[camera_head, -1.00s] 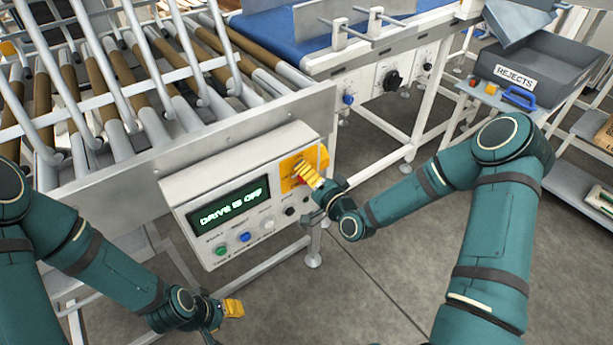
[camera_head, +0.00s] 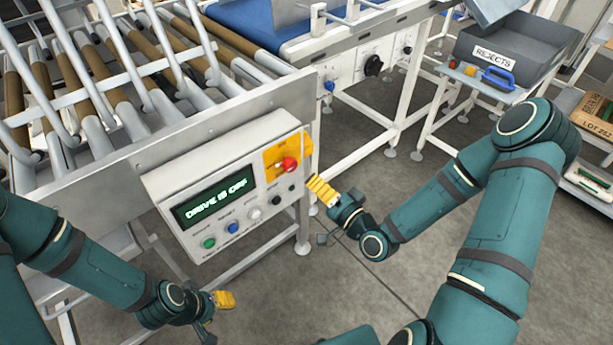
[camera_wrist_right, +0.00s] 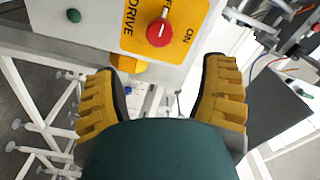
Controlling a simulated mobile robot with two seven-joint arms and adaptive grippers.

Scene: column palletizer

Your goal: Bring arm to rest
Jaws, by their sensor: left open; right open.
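My right gripper (camera_head: 322,191) is open and empty, a little to the right of the control box (camera_head: 230,185) and apart from it. In the right wrist view its two yellow fingers (camera_wrist_right: 162,105) are spread, with the red knob (camera_wrist_right: 159,33) on its yellow plate (camera_wrist_right: 185,20) beyond them. In the head view the red knob (camera_head: 289,164) sits on the box's upper right corner. The display (camera_head: 215,197) reads "DRIVE IS OFF". My left gripper (camera_head: 224,300) is open and hangs low, below and in front of the box.
The roller conveyor (camera_head: 120,95) stands at the upper left and a blue belt conveyor (camera_head: 270,25) behind. A grey REJECTS bin (camera_head: 510,50) with a blue-handled item (camera_head: 497,78) beside it is at the upper right. The floor (camera_head: 400,180) between shows free room.

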